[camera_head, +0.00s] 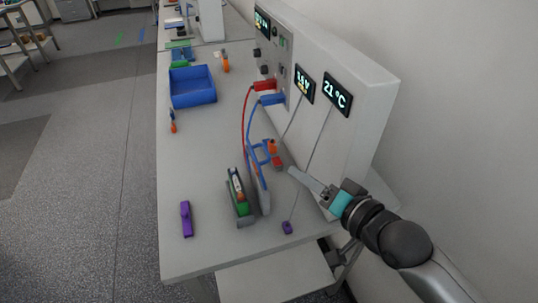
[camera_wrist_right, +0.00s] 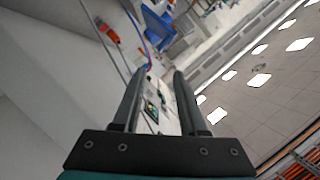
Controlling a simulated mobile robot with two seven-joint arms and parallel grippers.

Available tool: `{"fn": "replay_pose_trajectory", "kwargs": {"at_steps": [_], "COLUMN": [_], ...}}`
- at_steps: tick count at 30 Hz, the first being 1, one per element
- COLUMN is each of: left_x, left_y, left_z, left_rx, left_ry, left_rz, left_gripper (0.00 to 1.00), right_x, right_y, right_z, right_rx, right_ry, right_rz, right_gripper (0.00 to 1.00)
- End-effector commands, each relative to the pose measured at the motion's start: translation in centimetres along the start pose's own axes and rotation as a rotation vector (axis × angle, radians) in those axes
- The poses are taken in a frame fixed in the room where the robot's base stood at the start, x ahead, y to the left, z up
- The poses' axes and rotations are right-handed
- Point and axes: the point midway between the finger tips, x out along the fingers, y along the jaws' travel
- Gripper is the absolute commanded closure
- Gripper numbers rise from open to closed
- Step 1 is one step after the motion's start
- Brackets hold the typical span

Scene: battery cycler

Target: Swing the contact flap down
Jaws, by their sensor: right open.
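The cell fixture (camera_head: 241,211) stands near the front of the bench, a narrow green and grey holder with what looks like a cell in it. A thin grey upright plate (camera_head: 263,198), apparently the contact flap, stands along its right side. The red cable (camera_head: 244,125) and blue cable (camera_head: 249,122) run down to this area from the cycler. My right gripper (camera_head: 293,172) is to the right of the plate, apart from it, pointing left. In the right wrist view its fingers (camera_wrist_right: 153,75) are apart with nothing between them. My left gripper is out of view.
The white cycler (camera_head: 340,130) with lit displays stands along the bench's right side, close to my right arm. A blue bin (camera_head: 192,97) is farther back. A purple piece (camera_head: 186,219) and a small purple block (camera_head: 287,227) lie near the front. Bench left of the fixture is mostly clear.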

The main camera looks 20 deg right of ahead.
Motion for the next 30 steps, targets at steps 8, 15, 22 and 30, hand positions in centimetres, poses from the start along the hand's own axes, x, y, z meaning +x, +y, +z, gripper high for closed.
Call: {"fn": "replay_pose_trajectory", "kwargs": {"at_steps": [8, 15, 22, 30], "left_x": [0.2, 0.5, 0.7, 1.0], "left_y": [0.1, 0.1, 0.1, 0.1], "left_z": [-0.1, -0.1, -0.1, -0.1], "left_rx": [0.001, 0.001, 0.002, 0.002], "left_ry": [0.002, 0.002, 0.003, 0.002], "left_rz": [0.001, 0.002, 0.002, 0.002], "left_gripper": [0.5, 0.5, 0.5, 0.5], "right_x": [3.8, 7.3, 10.7, 12.9], "right_y": [0.0, 0.0, 0.0, 0.1], "right_z": [0.0, 0.0, 0.0, 0.1], "right_rx": [-0.001, -0.001, -0.001, -0.002], "right_ry": [0.002, 0.001, 0.0, 0.0], "right_rz": [-0.001, 0.0, 0.0, 0.001], "right_gripper": [0.58, 0.58, 0.58, 0.58]}}
